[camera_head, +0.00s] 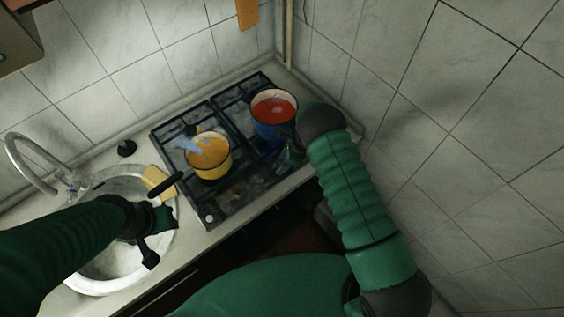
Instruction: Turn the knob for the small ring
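The gas stove (222,212) has a dark top with black grates. One small pale knob (209,218) shows at its front left corner; I cannot tell which ring it serves. Other knobs are too dark or hidden to make out. My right gripper (292,154) is small and dark beside the blue pot (270,130), above the stove's right side; its fingers are not clear, and I cannot tell if it touches anything. My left gripper (160,220) is over the sink's right side, its dark fingers spread apart with nothing seen between them.
A yellow pot (210,169) with orange contents and a blue utensil (188,146) stands on the left grate. The blue pot holds red contents. A round sink (100,277) with a tap (28,152) and a yellow sponge (157,179) lie left. Tiled walls close the back and right.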

